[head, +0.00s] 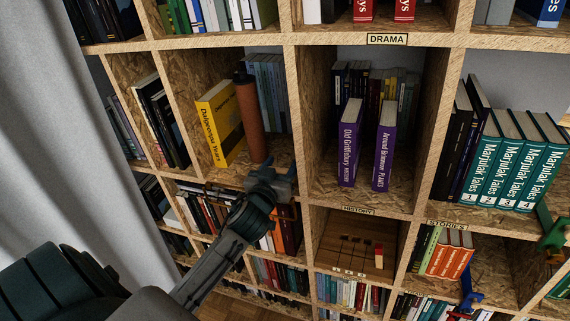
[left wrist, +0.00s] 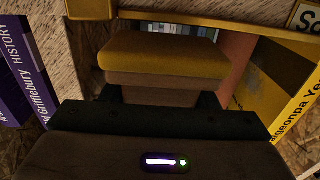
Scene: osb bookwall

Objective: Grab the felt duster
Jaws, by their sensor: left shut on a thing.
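The felt duster (left wrist: 163,58) is a block with a mustard-yellow top and a paler brownish side. It sits between the fingers of my left gripper (left wrist: 160,98) in the left wrist view, and the gripper is shut on it. In the head view my left gripper (head: 274,178) is at the front of the shelf, below the brown cylinder and left of the purple books. I cannot make out the duster in the head view. My right gripper is not in view.
A brown cylinder (head: 249,118) stands beside a yellow book (head: 220,122) in the compartment above my gripper. Two purple books (head: 349,143) stand in the compartment to the right. Wooden shelf edges and an upright divider (head: 297,120) frame the compartments closely.

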